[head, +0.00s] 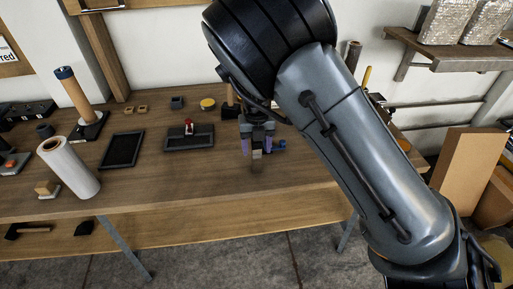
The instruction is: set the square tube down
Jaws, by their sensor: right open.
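My right gripper (257,147) hangs over the wooden workbench, pointing down, with its purple-sided fingers apart. My right arm hides the bench to the right of the gripper. My left gripper is out of view.
A small blue item (280,145) lies just right of the gripper. A dark tray with a red-topped part (189,128) and a flat black tray (122,150) lie to the left. The bench's front middle is clear.

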